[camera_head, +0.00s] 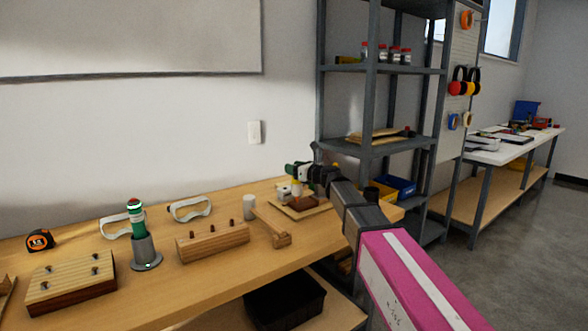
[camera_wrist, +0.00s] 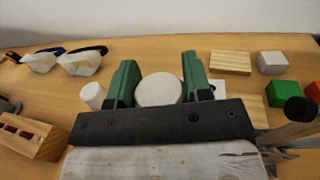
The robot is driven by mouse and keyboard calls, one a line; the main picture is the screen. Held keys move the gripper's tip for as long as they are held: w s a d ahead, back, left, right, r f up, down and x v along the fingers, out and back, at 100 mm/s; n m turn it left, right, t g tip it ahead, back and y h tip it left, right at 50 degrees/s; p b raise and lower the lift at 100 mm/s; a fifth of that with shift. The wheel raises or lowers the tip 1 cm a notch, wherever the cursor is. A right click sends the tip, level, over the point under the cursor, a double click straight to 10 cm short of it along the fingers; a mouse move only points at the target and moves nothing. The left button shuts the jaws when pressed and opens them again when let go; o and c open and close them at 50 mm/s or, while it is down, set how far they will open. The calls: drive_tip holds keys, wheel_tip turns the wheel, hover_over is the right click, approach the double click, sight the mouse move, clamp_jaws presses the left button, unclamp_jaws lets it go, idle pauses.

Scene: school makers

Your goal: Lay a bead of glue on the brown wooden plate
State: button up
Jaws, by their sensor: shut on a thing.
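My gripper (camera_head: 300,176) is over the far right part of the workbench, pointing down. Its green fingers show in the wrist view (camera_wrist: 155,85) and are shut on a pale round-topped thing, which looks like the glue bottle (camera_wrist: 158,90). In the head view a small piece of the bottle (camera_head: 296,189), with yellow on it, shows below the fingers. The brown wooden plate (camera_head: 304,209) lies on the bench just below and in front of the gripper, partly hidden by it. In the wrist view the gripper body hides the plate. Whether the bottle's tip touches it cannot be told.
Further left are a peg block (camera_head: 212,242), a green-topped tool in a grey stand (camera_head: 145,250), and safety glasses (camera_head: 190,209). Coloured blocks (camera_wrist: 284,93) are right in the wrist view.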

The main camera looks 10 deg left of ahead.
drive_tip(key=shift+f, duration=0.25)
idle(0.4)
drive_tip(key=shift+w+d, duration=1.35)
drive_tip(key=shift+w, duration=0.25)
idle(1.5)
